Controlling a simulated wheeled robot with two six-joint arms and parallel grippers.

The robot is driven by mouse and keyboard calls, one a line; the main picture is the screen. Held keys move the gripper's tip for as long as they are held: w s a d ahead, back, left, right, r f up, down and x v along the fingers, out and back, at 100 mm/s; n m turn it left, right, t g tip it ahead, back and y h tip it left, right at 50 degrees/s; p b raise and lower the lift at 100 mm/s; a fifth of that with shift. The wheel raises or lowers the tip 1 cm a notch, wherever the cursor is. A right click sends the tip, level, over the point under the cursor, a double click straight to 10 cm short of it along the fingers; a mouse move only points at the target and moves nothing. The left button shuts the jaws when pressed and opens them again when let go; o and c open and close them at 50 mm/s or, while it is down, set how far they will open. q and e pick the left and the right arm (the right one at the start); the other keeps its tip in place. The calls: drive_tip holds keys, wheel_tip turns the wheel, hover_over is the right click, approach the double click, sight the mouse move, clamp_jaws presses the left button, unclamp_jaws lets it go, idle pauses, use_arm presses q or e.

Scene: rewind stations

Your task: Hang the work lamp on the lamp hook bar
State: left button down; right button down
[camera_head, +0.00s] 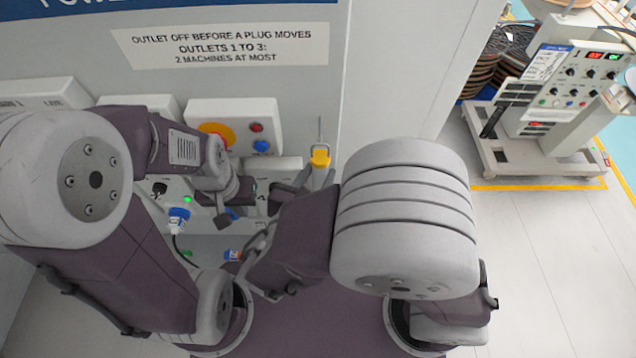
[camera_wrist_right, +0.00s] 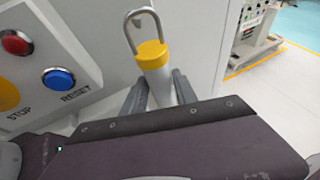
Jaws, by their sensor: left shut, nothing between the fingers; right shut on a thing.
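The work lamp (camera_head: 320,158) has a yellow cap, a pale body and a metal hook loop on top. In the right wrist view the lamp (camera_wrist_right: 151,57) stands roughly upright, its loop uppermost and free. My right gripper (camera_wrist_right: 159,92) is shut on the lamp's body below the cap; in the head view this gripper (camera_head: 308,184) is partly hidden by its arm. My left gripper (camera_head: 226,216) is shut and empty, in front of the outlet panel. I cannot clearly make out the lamp hook bar in either view.
A control box with red and blue buttons (camera_head: 240,122) is on the grey wall, left of the lamp. A blue plug (camera_head: 179,215) sits at an outlet below. A wheeled machine (camera_head: 545,105) stands far right. The floor (camera_head: 530,240) between is clear.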

drive_tip(key=shift+w+f+b, duration=0.1)
drive_tip(key=shift+w+b, duration=0.25)
drive_tip(key=shift+w, duration=1.1)
drive_tip(key=shift+w+f+b, duration=0.35)
drive_tip(key=shift+w+f, duration=0.1)
drive_tip(key=shift+w, duration=0.3)
drive_tip(key=c, duration=0.9)
unclamp_jaws()
drive_tip(key=shift+s, duration=0.15)
drive_tip(key=b+v, duration=0.1)
drive_tip(key=v, duration=0.8)
